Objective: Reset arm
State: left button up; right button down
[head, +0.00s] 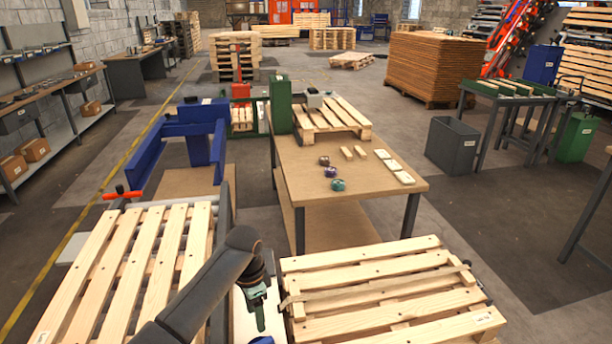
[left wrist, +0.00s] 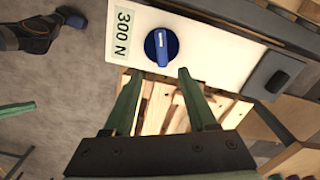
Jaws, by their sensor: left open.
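My left gripper (head: 260,306) hangs at the end of my dark left arm, at the bottom centre of the head view, over the gap between two pallets. In the left wrist view its two green fingers (left wrist: 159,74) are apart with nothing between them. Just beyond the fingertips is a white panel (left wrist: 215,50) with a blue knob (left wrist: 161,47) and a label reading "300 N". The fingers look clear of the knob. In the head view only a sliver of the knob shows at the bottom edge. My right gripper does not show.
Wooden pallets lie at the left (head: 125,262) and right (head: 385,290) of my gripper. Ahead stands a workbench (head: 300,165) with small coloured parts, wood blocks and a pallet. A blue frame (head: 205,145) is at the left, a grey bin (head: 452,145) at the right. Floor shows between them.

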pick_arm(q)
jog(key=s+d+f+n+t+h, duration=0.1)
jog(key=s+f+n, duration=0.1)
jog(key=s+f, duration=0.35)
jog(key=s+d+f+n, duration=0.1)
jog(key=s+f, duration=0.1)
jog(key=s, duration=0.7)
jog(key=s+a+r+n+t, duration=0.1)
jog(key=s+a+r+n, duration=0.25)
jog(key=s, duration=0.45)
jog(key=s+a+r+n+t, duration=0.2)
jog(key=s+a+r, duration=0.15)
jog(key=s, duration=0.45)
jog(key=w+d+f+t, duration=0.2)
jog(key=f, duration=0.4)
jog(key=w+d+f+t+h, duration=0.1)
jog(key=w+f+t, duration=0.1)
jog(key=f, duration=0.4)
jog(key=shift+w+d+t, duration=0.4)
jog(key=shift+t, duration=0.2)
